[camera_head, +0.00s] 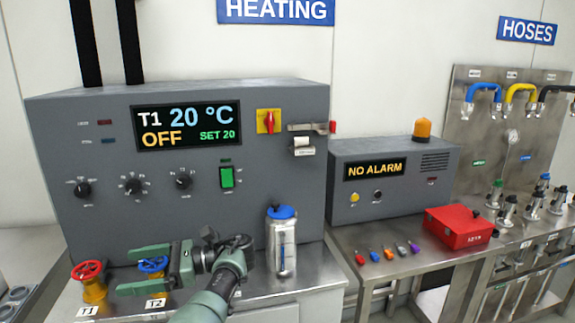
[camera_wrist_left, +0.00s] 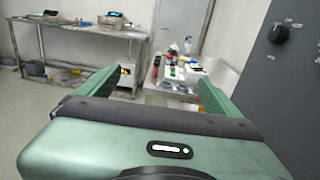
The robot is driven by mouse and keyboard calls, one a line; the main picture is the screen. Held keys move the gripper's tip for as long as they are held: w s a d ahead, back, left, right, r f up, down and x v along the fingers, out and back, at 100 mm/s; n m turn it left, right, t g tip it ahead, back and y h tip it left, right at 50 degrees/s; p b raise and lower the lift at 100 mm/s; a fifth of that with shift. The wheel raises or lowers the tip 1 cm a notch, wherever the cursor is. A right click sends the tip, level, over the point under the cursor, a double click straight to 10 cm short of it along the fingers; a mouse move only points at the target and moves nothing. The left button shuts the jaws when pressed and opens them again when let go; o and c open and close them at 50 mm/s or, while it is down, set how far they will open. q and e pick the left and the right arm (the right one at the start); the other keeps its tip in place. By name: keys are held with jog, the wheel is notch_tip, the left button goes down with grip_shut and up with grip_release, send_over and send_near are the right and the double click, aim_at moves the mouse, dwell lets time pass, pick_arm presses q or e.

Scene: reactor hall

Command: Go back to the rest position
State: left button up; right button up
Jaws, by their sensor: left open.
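My left gripper (camera_head: 135,270) reaches in from the bottom of the head view, its green fingers pointing left in front of the grey heating panel (camera_head: 240,230). It is open, and I see nothing between its fingers. The fingers are close to the blue-handled valve (camera_head: 153,266), labelled T2, and partly cover it; I cannot tell whether they touch. The red-handled valve (camera_head: 88,275), labelled T1, stands just left of the fingertips. In the left wrist view the fingers (camera_wrist_left: 158,90) are apart, with a far workbench beyond them. My right gripper is out of view.
A metal flask with a blue cap (camera_head: 282,240) stands right of my left wrist on the steel bench (camera_head: 318,270). Further right are the alarm box (camera_head: 390,205), a red box (camera_head: 458,226) and several small coloured tags (camera_head: 388,253). The display (camera_head: 186,127) reads 20 °C, OFF.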

pick_arm(q)
jog(key=s+a+f+n+t+h, duration=0.1)
jog(key=s+f+n+h, duration=0.2)
jog(key=s+f, duration=0.5)
jog(key=s+a+f+n+t+h, duration=0.1)
jog(key=s+f+n+t+h, duration=0.15)
jog(key=f, duration=0.95)
jog(key=s+a+f+n+t+h, duration=0.1)
jog(key=s+f+n+h, duration=0.2)
jog(key=s+f, duration=0.55)
jog(key=s+d+r+n+t+h, duration=0.2)
jog(key=s+d+n+t+h, duration=0.2)
jog(key=s+d+h, duration=0.8)
jog(key=s+d+f+g+y+b, duration=0.1)
jog(key=s+d+f+y+b, duration=0.15)
jog(key=f, duration=1.45)
jog(key=s+d+f+g+y+b, duration=0.1)
jog(key=s+f+b, duration=0.2)
jog(key=f, duration=1.3)
jog(key=s+a+f+b, duration=0.3)
jog(key=s+f+b, duration=0.1)
jog(key=s+f, duration=1.1)
notch_tip(320, 180, down, 3)
jog(key=shift+s+f, duration=0.1)
jog(key=shift+s, duration=0.1)
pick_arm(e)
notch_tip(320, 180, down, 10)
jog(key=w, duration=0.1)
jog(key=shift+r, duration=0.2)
